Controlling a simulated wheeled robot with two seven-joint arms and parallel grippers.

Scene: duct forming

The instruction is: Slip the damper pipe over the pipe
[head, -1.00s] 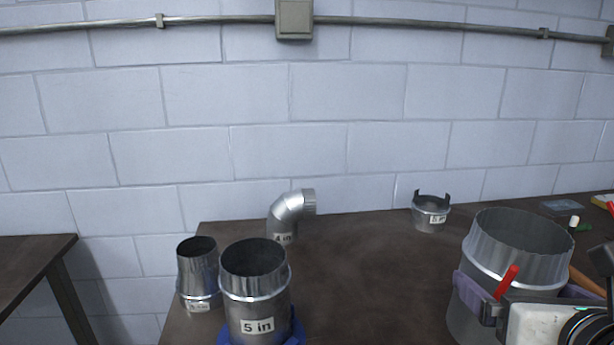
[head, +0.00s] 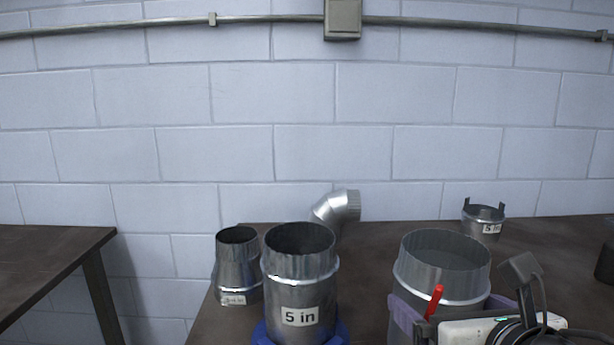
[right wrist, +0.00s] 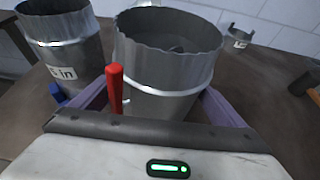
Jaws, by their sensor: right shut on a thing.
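The damper pipe (head: 440,262), a wide metal tube with a crimped rim and a red handle (head: 434,300), is gripped by my right gripper (head: 442,318). Its purple fingers press on both sides of the pipe, also seen in the right wrist view (right wrist: 165,85). The pipe labelled "5 in" (head: 300,275) stands upright on a blue base (head: 342,334), left of the damper pipe and apart from it. It also shows at the left of the right wrist view (right wrist: 62,45). The damper pipe's lower end is hidden. My left gripper is not in view.
A reducer (head: 237,262) stands just left of the 5 in pipe. A metal elbow (head: 340,207) is behind. A short notched "5 in" collar (head: 484,222) sits at the back right. Dark table (head: 390,236) is bare between elbow and collar. Another table (head: 50,250) is at left.

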